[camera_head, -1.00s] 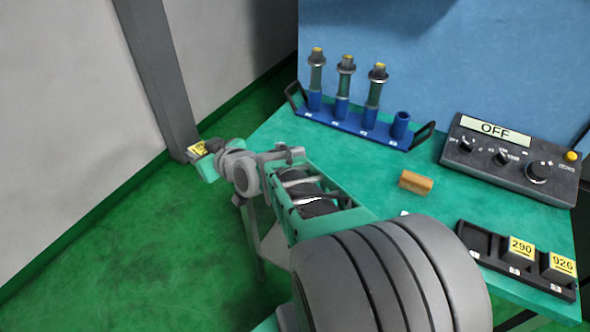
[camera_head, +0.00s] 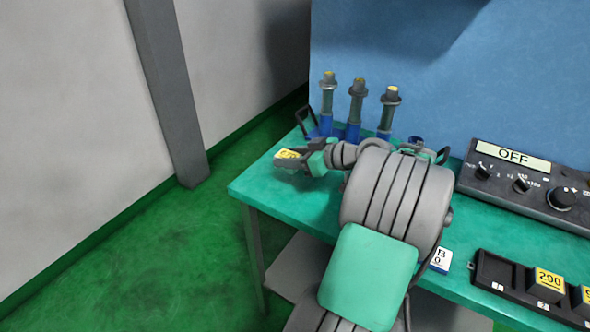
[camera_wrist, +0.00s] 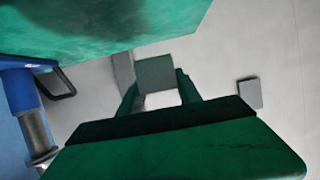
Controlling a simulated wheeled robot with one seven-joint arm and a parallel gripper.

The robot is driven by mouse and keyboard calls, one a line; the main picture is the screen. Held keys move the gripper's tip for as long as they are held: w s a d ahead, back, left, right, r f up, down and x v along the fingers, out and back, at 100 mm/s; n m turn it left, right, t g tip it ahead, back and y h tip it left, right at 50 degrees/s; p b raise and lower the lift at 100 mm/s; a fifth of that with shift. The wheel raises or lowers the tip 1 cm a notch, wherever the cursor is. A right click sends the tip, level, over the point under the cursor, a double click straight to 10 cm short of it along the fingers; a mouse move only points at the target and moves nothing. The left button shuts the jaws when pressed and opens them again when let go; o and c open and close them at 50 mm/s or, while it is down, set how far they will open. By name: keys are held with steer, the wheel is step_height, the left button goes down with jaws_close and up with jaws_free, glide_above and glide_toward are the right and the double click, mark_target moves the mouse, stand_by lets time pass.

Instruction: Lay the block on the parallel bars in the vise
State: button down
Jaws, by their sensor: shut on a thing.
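The block (camera_head: 287,154), grey with a yellow label on top, is held at the end of my gripper (camera_head: 300,160), over the left end of the green table in the head view. In the wrist view the block (camera_wrist: 154,73) shows as a plain grey face between the two fingers of my gripper (camera_wrist: 157,88), which is shut on it. The number on its label is too small to read. I see neither the vise nor the parallel bars in any view.
A blue rack (camera_head: 322,131) with several upright holders stands at the table's back, close behind my arm. A control box (camera_head: 520,190) reading OFF and a black tray (camera_head: 493,270) with labelled blocks are at the right. The green table's (camera_head: 262,190) left end is clear.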

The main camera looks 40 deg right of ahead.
mark_target(293, 179)
steer(key=d+f, duration=0.1)
steer(key=w+d+f, duration=0.1)
steer(key=f, duration=0.1)
steer(key=shift+w+d+f, duration=0.1)
steer(key=shift+w+d, duration=0.05)
steer(key=shift+w, duration=0.05)
step_height(293, 179, down, 3)
steer(key=shift+r, duration=0.15)
steer(key=shift+f, duration=0.35)
steer(key=c, duration=0.8)
jaws_free()
steer(key=shift+c, duration=0.2)
